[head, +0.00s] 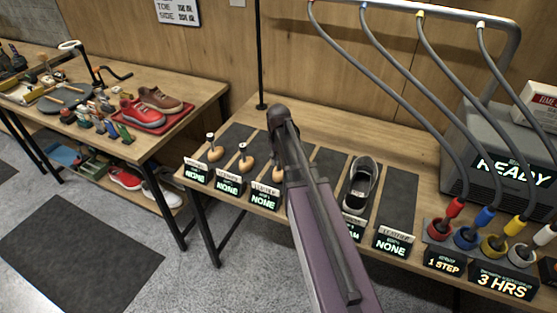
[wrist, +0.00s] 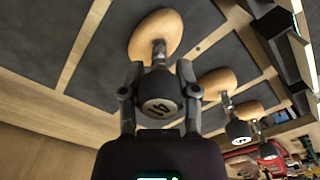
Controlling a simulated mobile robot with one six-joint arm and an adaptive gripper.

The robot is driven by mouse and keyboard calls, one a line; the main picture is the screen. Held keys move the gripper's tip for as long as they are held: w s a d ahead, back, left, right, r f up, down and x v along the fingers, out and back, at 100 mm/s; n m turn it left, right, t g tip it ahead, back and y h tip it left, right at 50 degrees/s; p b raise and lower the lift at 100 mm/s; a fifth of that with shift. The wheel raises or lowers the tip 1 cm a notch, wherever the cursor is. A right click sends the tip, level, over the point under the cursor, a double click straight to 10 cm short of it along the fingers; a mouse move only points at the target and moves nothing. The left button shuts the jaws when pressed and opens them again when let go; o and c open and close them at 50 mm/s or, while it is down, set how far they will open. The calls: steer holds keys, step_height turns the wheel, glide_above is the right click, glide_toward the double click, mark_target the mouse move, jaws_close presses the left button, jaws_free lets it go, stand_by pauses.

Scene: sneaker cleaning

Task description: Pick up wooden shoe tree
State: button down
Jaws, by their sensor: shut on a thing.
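My gripper (wrist: 158,92) is shut on the dark, numbered knob of a wooden shoe tree (wrist: 155,35) in the wrist view. The knob sits between the two fingers, and the pale wooden body extends beyond them over a dark mat. Whether the body touches the mat is unclear. In the head view my arm hides most of this shoe tree (head: 277,175). Two more wooden shoe trees with metal stems stand to the left, one at the far left (head: 215,153) and one in the middle (head: 246,164). Both also show in the wrist view.
A grey shoe (head: 360,188) lies on a mat right of my arm. Small label signs (head: 229,185) line the bench's front edge. Hoses (head: 440,110) hang over the right side near a grey machine (head: 495,160). A left table holds a red tray (head: 172,121) with shoes.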

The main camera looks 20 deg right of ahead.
steer(key=shift+r+p, duration=4)
steer(key=shift+r, duration=0.3)
